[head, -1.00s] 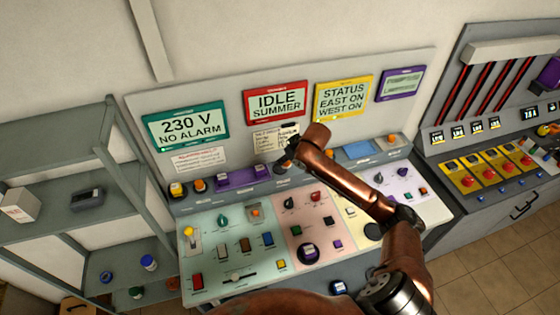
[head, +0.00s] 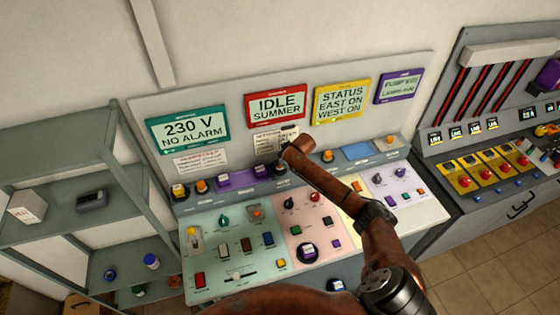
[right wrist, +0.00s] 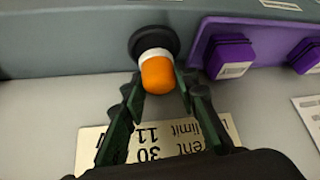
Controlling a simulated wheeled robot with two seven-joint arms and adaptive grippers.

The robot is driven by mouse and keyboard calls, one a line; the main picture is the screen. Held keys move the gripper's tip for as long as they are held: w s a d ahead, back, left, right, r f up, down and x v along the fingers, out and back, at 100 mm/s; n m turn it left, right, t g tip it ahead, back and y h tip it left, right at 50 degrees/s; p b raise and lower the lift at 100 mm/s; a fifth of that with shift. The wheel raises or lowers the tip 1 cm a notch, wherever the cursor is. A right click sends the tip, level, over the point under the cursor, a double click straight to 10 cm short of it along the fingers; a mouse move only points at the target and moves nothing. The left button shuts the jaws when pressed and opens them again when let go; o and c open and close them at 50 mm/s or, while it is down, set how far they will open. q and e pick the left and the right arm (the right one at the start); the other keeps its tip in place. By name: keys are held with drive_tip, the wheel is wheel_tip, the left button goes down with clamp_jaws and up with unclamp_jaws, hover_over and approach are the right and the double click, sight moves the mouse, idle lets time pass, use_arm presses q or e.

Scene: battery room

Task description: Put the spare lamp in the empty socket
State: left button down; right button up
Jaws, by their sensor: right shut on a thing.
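The spare lamp (right wrist: 158,73), with an orange cap and white collar, is between the fingers of my right gripper (right wrist: 160,88) in the right wrist view. The gripper is shut on it. The lamp's collar end meets the black round socket (right wrist: 153,43) on the grey ledge. I cannot tell how deep it sits. In the head view my right gripper (head: 282,160) is at the ledge, just right of the purple switch block (head: 242,178); the lamp is mostly hidden there. My left gripper is not in view.
Purple buttons (right wrist: 230,58) stand close beside the socket. A lit orange lamp (head: 327,156) is farther right on the ledge. The sloped desk (head: 240,225) below carries several knobs and switches. A paper notice (head: 270,143) is behind my gripper. Grey shelves (head: 60,205) stand at the left.

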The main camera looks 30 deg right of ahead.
drive_tip(key=shift+f, duration=0.3)
drive_tip(key=shift+f, duration=0.3)
drive_tip(key=o, duration=1.1)
drive_tip(key=shift+r, duration=0.1)
drive_tip(key=shift+r, duration=0.2)
drive_tip(key=b+v, duration=0.1)
drive_tip(key=v, duration=1.1)
drive_tip(key=shift+r, duration=0.4)
